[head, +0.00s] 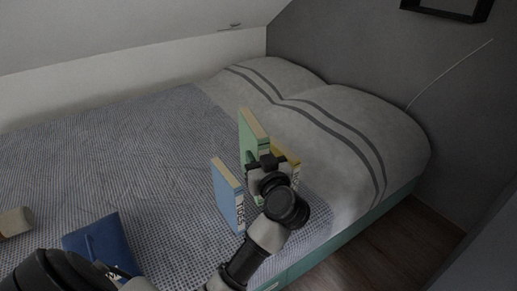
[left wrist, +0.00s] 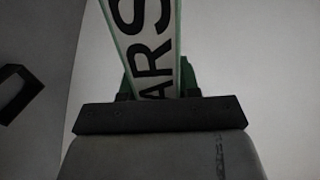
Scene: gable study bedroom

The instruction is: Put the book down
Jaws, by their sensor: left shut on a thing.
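The green book (head: 252,137) is upright over the bed, its lower part hidden behind my left gripper (head: 266,166). My left gripper is shut on it. In the left wrist view the book's pale spine (left wrist: 145,40) with large dark letters and green edges rises from between the jaws. A blue book (head: 228,196) stands upright on the bed just left of the gripper. A yellow book (head: 288,160) is right behind the gripper and mostly hidden by it. I cannot tell whether the green book's lower edge touches the bed. My right gripper is not in view.
The bed has a blue-grey woven cover (head: 130,150) and striped pillows (head: 345,125) at its head. The cover's middle is clear. A sloped ceiling hangs over the far side.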

